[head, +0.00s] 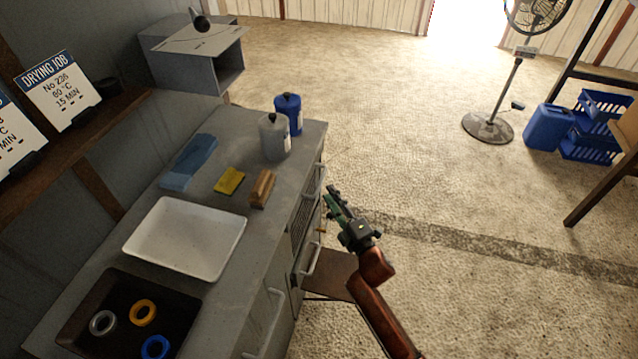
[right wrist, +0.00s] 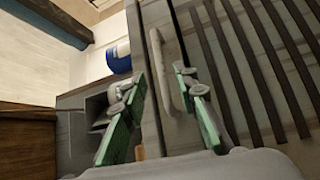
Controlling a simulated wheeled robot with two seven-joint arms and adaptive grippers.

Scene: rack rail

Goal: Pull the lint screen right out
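I cannot make out the lint screen's mesh; a grey front with a long bar handle (right wrist: 168,75) shows in the right wrist view beside a dark slatted grille. My right gripper (right wrist: 163,80) is open there, with one green finger on each side of the handle. Whether a finger touches the handle I cannot tell. In the head view the right gripper (head: 338,203) is at the front of the grey cabinet (head: 262,245), near the slatted grille (head: 304,214) and a bar handle (head: 319,183). My left gripper is out of view.
On the cabinet top are a white tray (head: 150,240), a dark tray of coloured rings (head: 85,300), a yellow sponge (head: 229,181), a wooden brush (head: 263,188) and two bottles, one blue (head: 290,112). A brown panel (head: 328,275) juts low by the cabinet.

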